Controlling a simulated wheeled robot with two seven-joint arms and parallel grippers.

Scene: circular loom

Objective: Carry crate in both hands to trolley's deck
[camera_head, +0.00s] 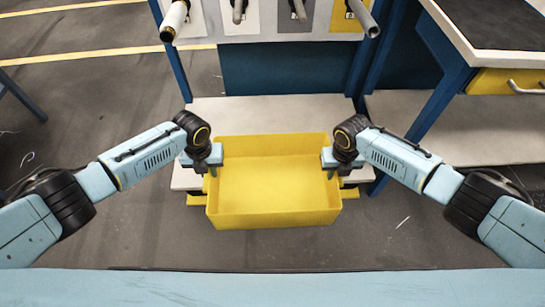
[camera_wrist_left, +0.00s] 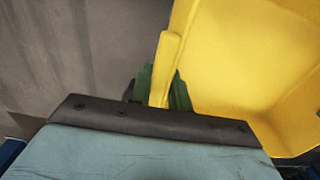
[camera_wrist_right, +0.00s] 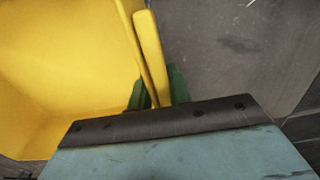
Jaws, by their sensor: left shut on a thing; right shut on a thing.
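The yellow crate (camera_head: 275,217) is upright, looks empty inside, and hangs between my two grippers in front of a pale low deck (camera_head: 208,111). The crate hides part of the deck's front. I cannot tell its height above what lies beneath, or whether this deck is the trolley's.
A blue frame (camera_head: 290,68) with a panel of hanging rollers (camera_head: 297,12) stands behind the deck. A workbench (camera_head: 468,45) with a yellow drawer (camera_head: 505,82) and pale lower shelf (camera_head: 450,125) is at the right. The grey floor (camera_head: 90,115) at the left is mostly clear.

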